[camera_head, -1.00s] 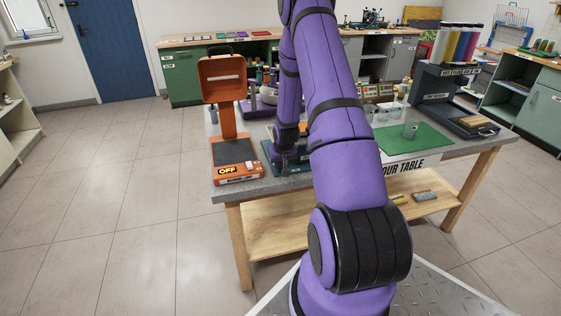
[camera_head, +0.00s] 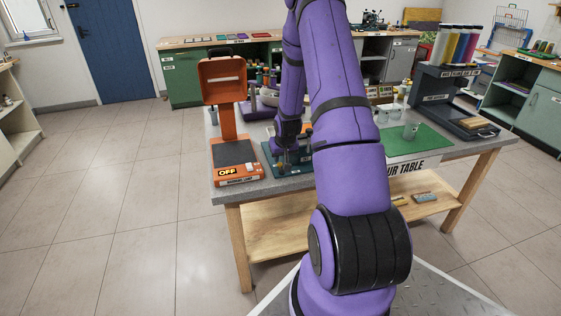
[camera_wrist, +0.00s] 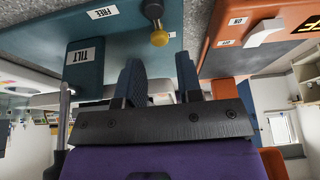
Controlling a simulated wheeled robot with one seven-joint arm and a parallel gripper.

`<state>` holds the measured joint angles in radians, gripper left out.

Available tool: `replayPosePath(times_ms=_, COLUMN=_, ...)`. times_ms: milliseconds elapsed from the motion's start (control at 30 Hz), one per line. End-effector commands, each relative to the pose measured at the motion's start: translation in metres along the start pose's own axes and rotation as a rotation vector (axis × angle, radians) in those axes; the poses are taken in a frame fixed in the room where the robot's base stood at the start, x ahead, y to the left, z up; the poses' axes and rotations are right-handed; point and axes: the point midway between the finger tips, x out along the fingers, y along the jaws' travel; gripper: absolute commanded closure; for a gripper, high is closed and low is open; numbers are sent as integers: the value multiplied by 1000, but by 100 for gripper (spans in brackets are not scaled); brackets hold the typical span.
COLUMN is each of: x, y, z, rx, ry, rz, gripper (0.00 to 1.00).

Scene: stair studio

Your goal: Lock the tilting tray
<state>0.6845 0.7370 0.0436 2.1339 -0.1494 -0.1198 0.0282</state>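The tilting tray's teal base (camera_head: 273,160) stands on the worktable, just right of the orange lamp unit; my arm covers much of it. In the wrist view the teal base (camera_wrist: 110,52) carries labels reading FREE and TILT. A lever with a yellow ball knob (camera_wrist: 159,38) stands out from the base near the FREE label. My gripper (camera_wrist: 160,70) has its two dark fingers apart with nothing between them. The knob shows just beyond the fingertips, roughly in line with the gap. In the head view my gripper (camera_head: 285,160) is low over the teal base.
The orange lamp unit (camera_head: 237,178), labelled OFF, stands close to the left of the base. A white switch on it shows in the wrist view (camera_wrist: 264,32). A green mat (camera_head: 425,142) with a clear cup lies to the right. Bottles and a bowl stand behind.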

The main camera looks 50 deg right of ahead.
Motion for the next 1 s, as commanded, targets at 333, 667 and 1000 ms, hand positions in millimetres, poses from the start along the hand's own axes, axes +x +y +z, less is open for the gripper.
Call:
replayPosePath(times_ms=333, x=-50, y=0, z=0, rx=0, ry=1, rz=0, gripper=67)
replayPosePath(times_ms=667, x=-61, y=0, z=1, rx=0, ry=-1, rz=0, gripper=67)
replayPosePath(times_ms=1000, x=-61, y=0, z=0, rx=0, ry=-1, rz=0, gripper=67)
